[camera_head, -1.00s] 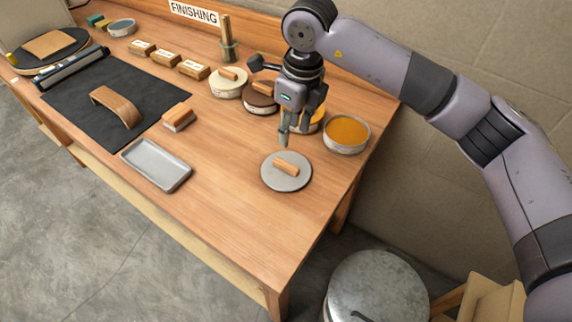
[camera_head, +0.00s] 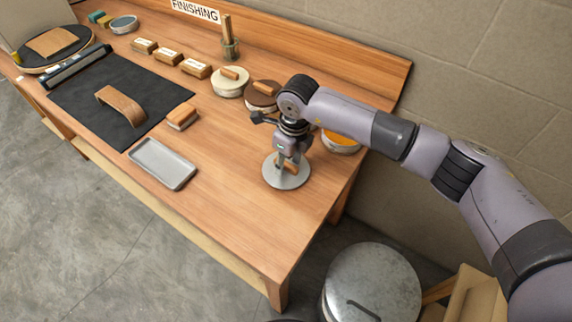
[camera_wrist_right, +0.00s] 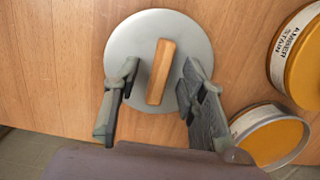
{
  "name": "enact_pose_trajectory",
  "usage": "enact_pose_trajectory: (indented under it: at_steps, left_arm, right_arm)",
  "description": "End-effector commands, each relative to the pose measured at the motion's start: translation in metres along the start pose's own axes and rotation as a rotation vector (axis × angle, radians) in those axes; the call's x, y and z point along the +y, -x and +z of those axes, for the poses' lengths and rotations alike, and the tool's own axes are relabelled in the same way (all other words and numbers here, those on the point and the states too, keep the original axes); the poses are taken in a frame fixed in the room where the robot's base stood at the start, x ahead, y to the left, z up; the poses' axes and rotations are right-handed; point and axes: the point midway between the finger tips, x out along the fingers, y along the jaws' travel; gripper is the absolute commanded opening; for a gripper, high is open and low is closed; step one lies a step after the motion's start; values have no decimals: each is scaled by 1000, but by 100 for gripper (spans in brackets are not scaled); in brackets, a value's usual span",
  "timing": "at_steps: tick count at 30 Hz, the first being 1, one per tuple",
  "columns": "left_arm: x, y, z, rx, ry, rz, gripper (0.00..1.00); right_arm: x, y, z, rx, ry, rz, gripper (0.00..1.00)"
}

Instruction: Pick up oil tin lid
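The oil tin lid (camera_head: 272,178) is a flat grey disc with a wooden bar handle, lying on the bench near its right end. In the right wrist view the lid (camera_wrist_right: 128,38) lies flat on the wood, its handle (camera_wrist_right: 161,72) in the middle. My right gripper (camera_head: 288,164) is over the lid, pointing down. In the right wrist view the gripper (camera_wrist_right: 160,68) is open, one finger on each side of the handle with gaps to it. An open tin of amber contents (camera_wrist_right: 268,142) stands beside the lid. My left gripper is not in view.
A tin labelled amber stain (camera_wrist_right: 303,55) stands close by. Tins with cream (camera_head: 230,82) and brown (camera_head: 262,96) lids stand further back. A grey tray (camera_head: 162,165) and dark mat (camera_head: 75,92) lie left. The bench front near the lid is clear.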

Motion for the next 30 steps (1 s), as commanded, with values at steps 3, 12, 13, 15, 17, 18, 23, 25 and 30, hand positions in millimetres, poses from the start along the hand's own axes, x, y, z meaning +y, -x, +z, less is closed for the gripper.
enact_pose_trajectory:
  at_steps: [3, 12, 13, 15, 17, 18, 23, 25, 30]
  left_arm:
    - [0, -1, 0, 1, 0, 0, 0]
    - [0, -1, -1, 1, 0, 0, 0]
    - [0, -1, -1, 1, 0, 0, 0]
    - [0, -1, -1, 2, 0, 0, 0]
    - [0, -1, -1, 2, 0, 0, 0]
    - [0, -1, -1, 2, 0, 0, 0]
    - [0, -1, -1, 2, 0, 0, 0]
    - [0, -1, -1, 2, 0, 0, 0]
    - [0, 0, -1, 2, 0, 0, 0]
  right_arm:
    - [0, 0, 0, 0, 0, 0, 38]
    - [0, 0, 0, 0, 0, 0, 20]
    - [0, 0, 0, 0, 0, 0, 18]
    - [0, 0, 0, 0, 0, 0, 14]
    - [0, 0, 0, 0, 0, 0, 10]
    - [0, 0, 0, 0, 0, 0, 7]
    - [0, 0, 0, 0, 0, 0, 0]
    - [0, 0, 0, 0, 0, 0, 0]
    - [0, 0, 0, 0, 0, 0, 0]
